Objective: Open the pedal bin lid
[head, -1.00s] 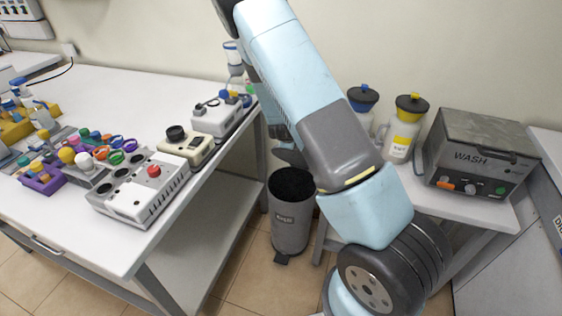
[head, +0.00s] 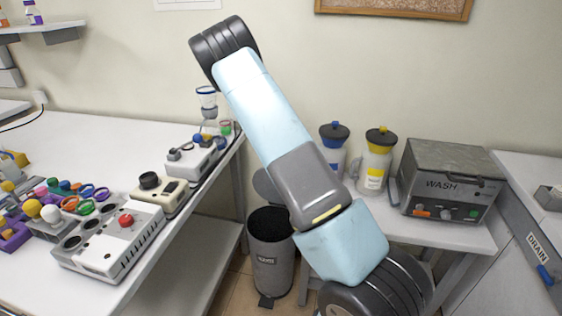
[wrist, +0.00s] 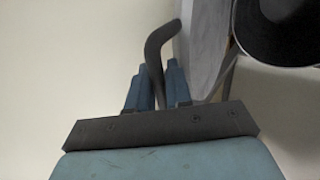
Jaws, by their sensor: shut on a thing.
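The grey pedal bin (head: 271,262) stands on the floor between the bench and the side table. Its round dark mouth is uncovered. Its lid (head: 265,187) stands raised at the back, partly behind my arm. In the wrist view, my gripper (wrist: 157,76) has its blue fingers shut on a dark curved handle-like piece (wrist: 156,45) beside a grey surface (wrist: 205,42), apparently the lid. A round black opening (wrist: 288,28), apparently the bin's mouth, shows at the upper right. My gripper is hidden behind my arm in the head view.
The white bench (head: 85,150) at left carries several instruments and coloured caps. On the side table (head: 440,233) at right stand a WASH unit (head: 452,182) and two bottles (head: 374,165). The bin sits in the narrow gap between these tables, near the wall.

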